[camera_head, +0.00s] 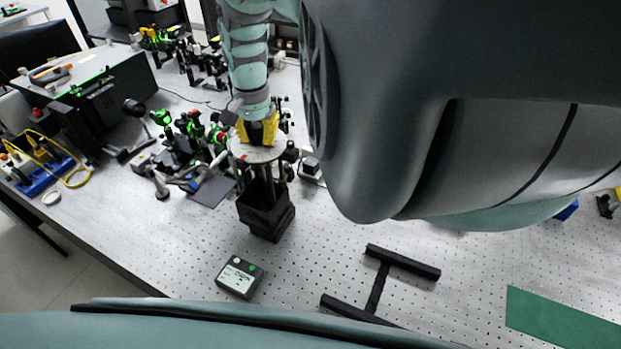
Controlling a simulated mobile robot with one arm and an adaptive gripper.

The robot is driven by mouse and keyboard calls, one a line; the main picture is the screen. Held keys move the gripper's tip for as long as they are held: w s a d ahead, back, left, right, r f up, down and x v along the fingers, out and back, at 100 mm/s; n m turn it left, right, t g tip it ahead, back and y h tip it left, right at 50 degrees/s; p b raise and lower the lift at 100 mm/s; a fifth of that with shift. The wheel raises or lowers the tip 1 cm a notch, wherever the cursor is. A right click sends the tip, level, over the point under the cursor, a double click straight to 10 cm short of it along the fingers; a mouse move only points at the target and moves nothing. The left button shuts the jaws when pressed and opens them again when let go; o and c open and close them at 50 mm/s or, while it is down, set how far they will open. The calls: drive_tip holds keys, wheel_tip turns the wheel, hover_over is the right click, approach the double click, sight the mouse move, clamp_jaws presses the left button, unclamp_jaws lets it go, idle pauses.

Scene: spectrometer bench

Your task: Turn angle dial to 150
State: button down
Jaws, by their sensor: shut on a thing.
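The angle dial (245,156) appears as a pale round plate on top of a black post-like mount (265,212) on the perforated bench. My gripper (258,138), with yellow parts, points down over the middle of the plate. It is shut on the dial's centre, which the fingers hide. The dial's scale marks are too small to read from here. A small dark box with a lit display (238,279) and a green button lies on the bench in front of the mount; its digits are not readable.
Several optical mounts (185,140) crowd the bench left of the dial. A black H-shaped frame (378,285) lies front right, and a green mat (560,322) lies at far right. Bare bench lies between the display box and the frame. My arm hides much of the upper right.

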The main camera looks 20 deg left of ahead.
drive_tip(key=shift+w+a, duration=0.1)
drive_tip(key=c, duration=0.7)
unclamp_jaws()
drive_tip(key=shift+c, duration=0.2)
drive_tip(key=shift+r, duration=0.1)
